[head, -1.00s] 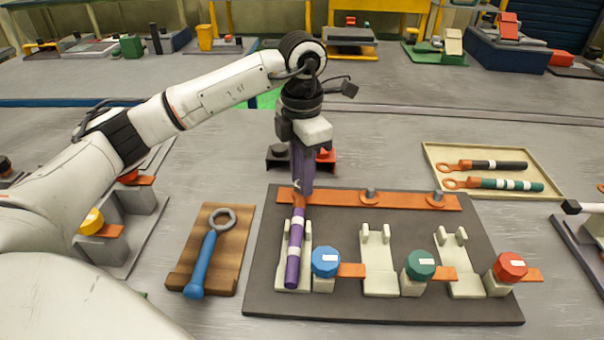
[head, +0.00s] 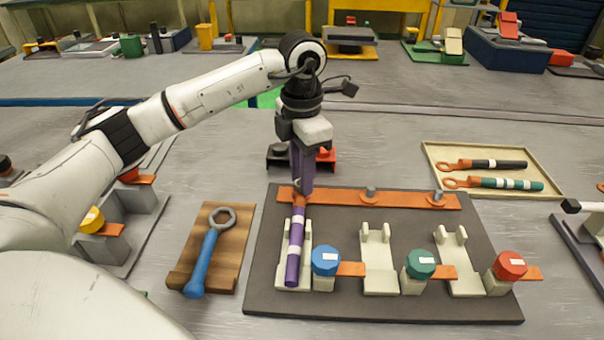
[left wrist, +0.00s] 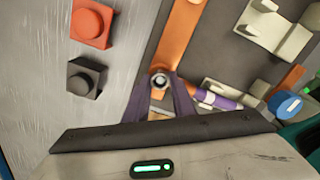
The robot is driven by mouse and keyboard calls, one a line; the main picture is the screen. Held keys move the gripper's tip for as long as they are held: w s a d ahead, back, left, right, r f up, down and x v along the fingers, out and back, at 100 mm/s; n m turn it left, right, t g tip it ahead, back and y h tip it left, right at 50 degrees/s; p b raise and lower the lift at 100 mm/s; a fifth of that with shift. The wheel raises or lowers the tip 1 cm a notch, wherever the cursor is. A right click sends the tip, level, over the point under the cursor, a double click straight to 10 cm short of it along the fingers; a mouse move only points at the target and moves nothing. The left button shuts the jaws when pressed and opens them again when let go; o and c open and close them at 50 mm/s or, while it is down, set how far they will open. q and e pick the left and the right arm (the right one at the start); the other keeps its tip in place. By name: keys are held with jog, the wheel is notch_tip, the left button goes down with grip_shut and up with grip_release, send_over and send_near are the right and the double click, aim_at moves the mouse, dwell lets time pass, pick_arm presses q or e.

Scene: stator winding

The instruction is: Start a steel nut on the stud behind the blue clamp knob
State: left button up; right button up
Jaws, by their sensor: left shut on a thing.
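My left gripper (head: 301,192) points straight down over the left end of the orange bar, behind the blue clamp knob (head: 325,260). In the left wrist view its purple fingers are shut on a steel nut (left wrist: 160,81), at the stud's place on the orange bar. The fingers hide the stud, so I cannot tell how far the nut sits on it. The purple cable (head: 296,246) with white bands lies in the cradle left of the blue knob, its copper end under the fingertips. My right gripper is not in view.
The orange bar (head: 335,199) has two more studs, one in the middle (head: 370,193) and one at right. Green (head: 420,264) and red (head: 510,265) knobs stand right of the blue one. A blue wrench (head: 203,262) lies left; a tray (head: 548,191) holds two cables.

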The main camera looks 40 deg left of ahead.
pick_arm(q)
jog(key=shift+f, duration=0.2)
jog(key=m, duration=0.3)
jog(key=shift+s, duration=0.1)
jog(key=m, duration=0.3)
jog(key=shift+d+f+b, duration=0.1)
jog(key=shift+b, duration=0.25)
jog(key=o, duration=1)
jog(key=shift+o, duration=0.2)
jog(key=shift+r+p, duration=2.65)
jog(key=shift+r, duration=1.1)
